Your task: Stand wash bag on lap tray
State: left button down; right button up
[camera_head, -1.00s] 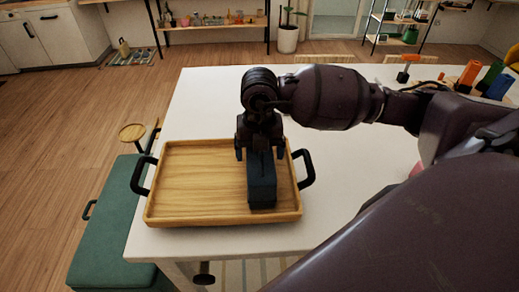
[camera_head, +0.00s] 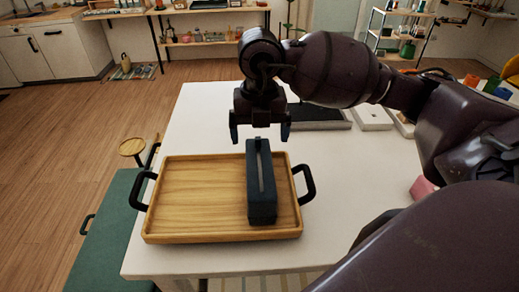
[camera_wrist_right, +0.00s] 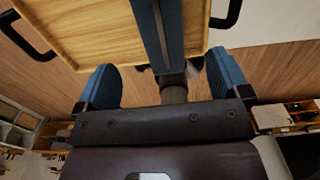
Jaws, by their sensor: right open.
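The wash bag (camera_head: 261,190) is a dark blue-grey oblong block with a lighter strip along its top. It stands on the right part of the lap tray (camera_head: 195,236), a wooden tray with black handles, on the white table. My right gripper (camera_head: 260,135) is open and empty, above and just behind the far end of the bag. In the right wrist view the bag (camera_wrist_right: 158,35) shows beyond the two spread blue fingers (camera_wrist_right: 163,90), with the tray (camera_wrist_right: 85,30) around it. My left gripper is not in view.
A dark flat tray (camera_head: 318,117) and pale boxes (camera_head: 371,117) lie on the table behind my right arm. A pink object (camera_head: 423,188) is at the right. A green bench (camera_head: 105,235) stands left of the table. The table's left part behind the tray is clear.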

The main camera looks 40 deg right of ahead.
jog(key=shift+r, duration=1.15)
